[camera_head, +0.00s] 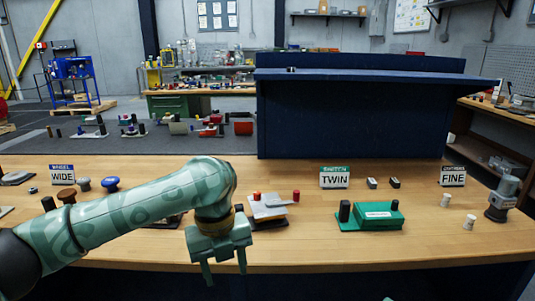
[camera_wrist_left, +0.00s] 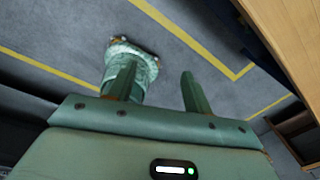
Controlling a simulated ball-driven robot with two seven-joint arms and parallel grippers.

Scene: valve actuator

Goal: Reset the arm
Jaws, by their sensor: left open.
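My left arm comes in from the left over the bench. Its gripper (camera_head: 226,274) hangs at the bench's front edge with the two fingers apart and pointing down. The wrist view also shows the left gripper (camera_wrist_left: 158,82), its fingers apart with nothing between them and the floor beyond. The gripper is apart from every object on the bench. Part of the arm hides items behind it.
The wooden bench (camera_head: 300,245) carries a grey device with red knobs (camera_head: 270,206), a green box (camera_head: 378,217) with a dark cylinder, signs TWIN (camera_head: 334,178), FINE (camera_head: 452,176) and WIDE (camera_head: 62,174), knobs at left and a grey valve-like device (camera_head: 501,198). A dark blue panel (camera_head: 355,118) stands behind.

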